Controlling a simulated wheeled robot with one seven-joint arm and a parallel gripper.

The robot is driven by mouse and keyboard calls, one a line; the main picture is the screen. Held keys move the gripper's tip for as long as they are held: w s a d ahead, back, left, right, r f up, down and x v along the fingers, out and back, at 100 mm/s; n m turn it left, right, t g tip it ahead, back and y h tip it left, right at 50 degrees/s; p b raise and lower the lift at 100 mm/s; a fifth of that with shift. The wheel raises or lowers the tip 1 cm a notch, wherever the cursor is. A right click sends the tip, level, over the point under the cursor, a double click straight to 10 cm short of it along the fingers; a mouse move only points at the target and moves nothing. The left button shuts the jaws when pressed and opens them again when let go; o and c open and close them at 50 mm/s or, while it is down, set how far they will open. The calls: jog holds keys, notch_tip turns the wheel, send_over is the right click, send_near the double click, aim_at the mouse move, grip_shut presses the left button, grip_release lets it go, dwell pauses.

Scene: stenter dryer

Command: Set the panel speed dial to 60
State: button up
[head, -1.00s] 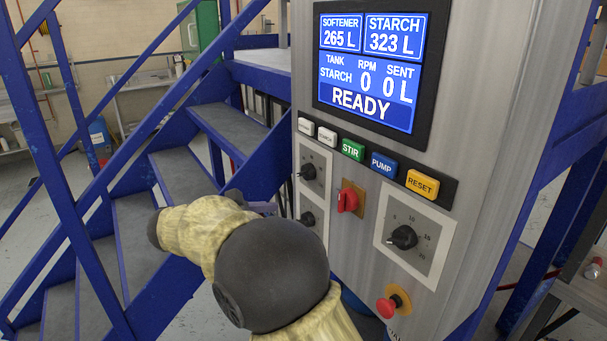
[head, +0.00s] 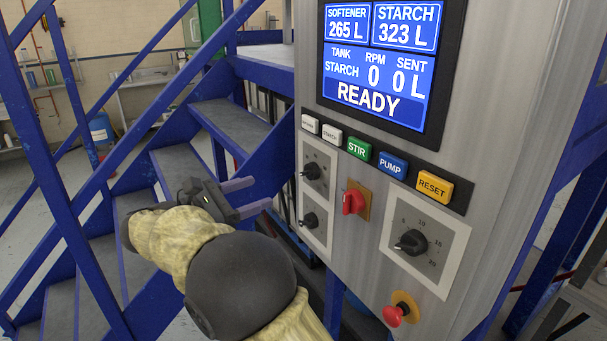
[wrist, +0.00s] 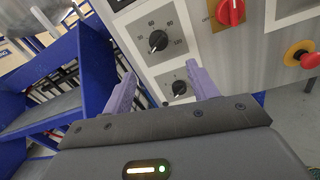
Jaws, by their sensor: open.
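The panel (head: 490,120) has a screen reading READY (head: 385,75) and a row of buttons. A red switch (head: 354,200), a larger dial marked 5 to 20 (head: 412,242) and a red stop button (head: 394,315) are near. Blue stairs (head: 230,125) stand at left.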

aim_at(304, 175)
jog(key=p+x, duration=0.1)
jog(key=x, duration=0.4)
jog(key=p+x, duration=0.1)
jog(key=x, duration=0.5)
jog(key=shift+w, duration=0.45)
jog(key=shift+p+x, duration=0.4)
jog(key=shift+x, duration=0.65)
jog(key=shift+s+d, duration=0.1)
jog(key=shift+s, duration=0.2)
jog(key=shift+c, duration=0.5)
jog(key=c, duration=0.4)
jog(key=shift+f, duration=0.1)
jog(key=c, duration=0.5)
